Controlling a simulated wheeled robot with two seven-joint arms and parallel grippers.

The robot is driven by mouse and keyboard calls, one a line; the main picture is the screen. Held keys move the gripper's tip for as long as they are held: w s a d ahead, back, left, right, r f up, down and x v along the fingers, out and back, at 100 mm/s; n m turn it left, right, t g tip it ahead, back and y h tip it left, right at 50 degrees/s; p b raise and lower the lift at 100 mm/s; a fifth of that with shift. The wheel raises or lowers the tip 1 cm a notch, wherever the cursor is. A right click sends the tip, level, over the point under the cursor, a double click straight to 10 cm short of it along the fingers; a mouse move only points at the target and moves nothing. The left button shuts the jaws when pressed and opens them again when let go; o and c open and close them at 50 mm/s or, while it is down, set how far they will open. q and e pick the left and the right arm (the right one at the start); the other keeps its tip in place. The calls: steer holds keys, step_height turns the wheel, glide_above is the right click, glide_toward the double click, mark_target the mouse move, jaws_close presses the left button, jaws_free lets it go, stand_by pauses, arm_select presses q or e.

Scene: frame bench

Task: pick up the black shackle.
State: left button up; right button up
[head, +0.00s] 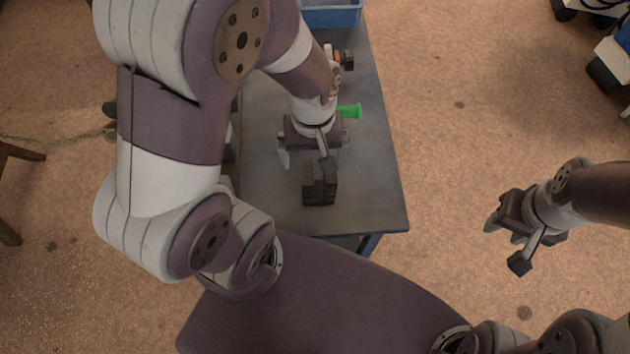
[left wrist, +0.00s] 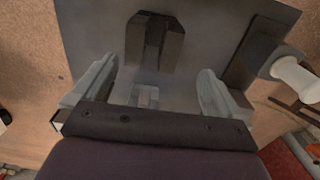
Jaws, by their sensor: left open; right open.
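The black shackle (head: 318,198) is a dark, U-shaped block with two prongs. It rests on the grey bench near its front edge. It also shows at the top of the left wrist view (left wrist: 152,42). My left gripper (head: 314,152) is over the bench just behind the shackle, with its fingers spread and apart from it. In the left wrist view the shackle lies beyond the open, empty fingertips (left wrist: 157,70). My right gripper (head: 505,230) is open and empty, off the bench to the right.
On the bench (head: 378,190), a green flanged part (head: 349,111) and an orange and black item (head: 342,60) lie behind my left gripper. A blue bin (head: 332,17) is at the back. A dark item with a white cylinder (left wrist: 293,74) shows at right in the left wrist view.

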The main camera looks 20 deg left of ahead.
mark_target(318, 191)
arm_select(q)
steer(key=shift+w+a+f, duration=0.1)
steer(key=shift+w+f, duration=0.05)
steer(key=shift+f, duration=0.75)
steer(key=f, duration=0.1)
steer(key=d+f, duration=0.2)
steer(key=shift+s+d+f, duration=0.1)
steer(key=shift+s+d, duration=0.1)
steer(key=shift+s, duration=0.1)
steer(key=shift+w+a+f, duration=0.1)
steer(key=shift+a+f, duration=0.15)
steer(key=shift+f, duration=0.35)
steer(key=shift+w+a+f, duration=0.1)
steer(key=shift+a+f, duration=0.1)
steer(key=shift+f, duration=0.4)
steer(key=shift+a, duration=0.1)
steer(key=shift+s+d, duration=0.1)
steer(key=shift+d, duration=0.1)
steer(key=shift+c, duration=1.2)
steer(key=shift+d, duration=0.1)
steer(key=c, duration=0.5)
steer(key=shift+r, duration=0.1)
steer(key=c, duration=0.7)
arm_select(e)
steer(key=shift+s+d+f, duration=0.1)
steer(key=shift+d+f, duration=0.35)
steer(key=shift+d, duration=0.15)
